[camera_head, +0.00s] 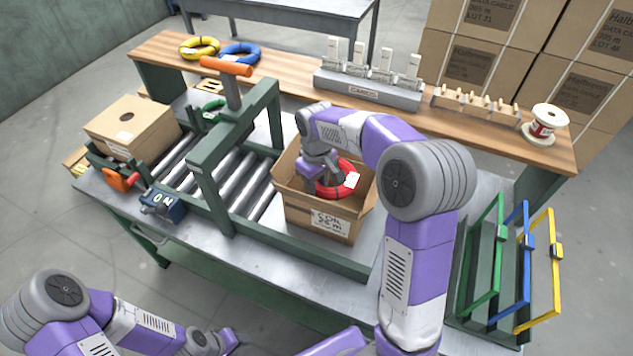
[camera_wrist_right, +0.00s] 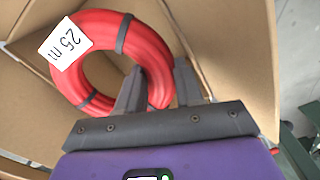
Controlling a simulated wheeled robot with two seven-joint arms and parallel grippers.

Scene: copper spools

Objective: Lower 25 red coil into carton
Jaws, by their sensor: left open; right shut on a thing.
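The red coil (camera_head: 338,184) is at the mouth of the open carton (camera_head: 319,222), with part of it inside the walls. In the right wrist view the red coil (camera_wrist_right: 101,58) carries a white "25 m" label and dark ties, and carton walls surround it. My right gripper (camera_wrist_right: 160,88) is shut on the near part of the coil's ring. In the head view my right gripper (camera_head: 322,182) reaches down into the carton. Whether the coil touches the carton floor cannot be told. My left gripper (camera_head: 228,340) is open and empty at the bottom left, off the bench.
A closed carton (camera_head: 132,127) sits left on the roller conveyor (camera_head: 182,168), beyond the green press frame (camera_head: 207,162) with its orange handle. Yellow (camera_head: 199,47) and blue coils (camera_head: 240,53) lie on the back shelf. Coloured frames (camera_head: 524,265) stand at right.

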